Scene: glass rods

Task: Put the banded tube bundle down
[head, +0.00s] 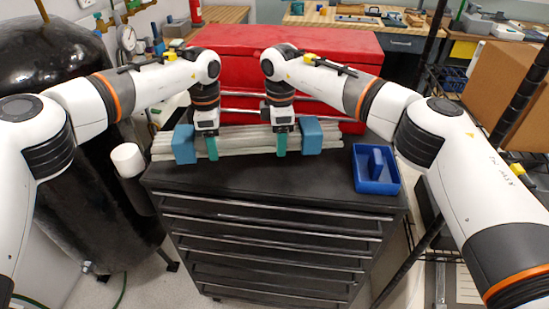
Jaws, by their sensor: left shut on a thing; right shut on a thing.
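The banded tube bundle (245,141) is a row of long pale tubes lying crosswise in front of the red chest, over the black cabinet top (260,176). A blue block (184,144) sits around its left part and another blue block (311,135) around its right part. My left gripper (211,145) is shut on the bundle just right of the left block. My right gripper (281,142) is shut on it just left of the right block. A teal finger shows in front of the tubes at each. I cannot tell whether the bundle touches the cabinet top.
A blue tray (377,183) with a handle stands at the right of the cabinet top. The red chest (270,45) closes off the back. The front strip of the top is clear. A black tank (60,70) is at left, a cardboard box (500,85) on a rack at right.

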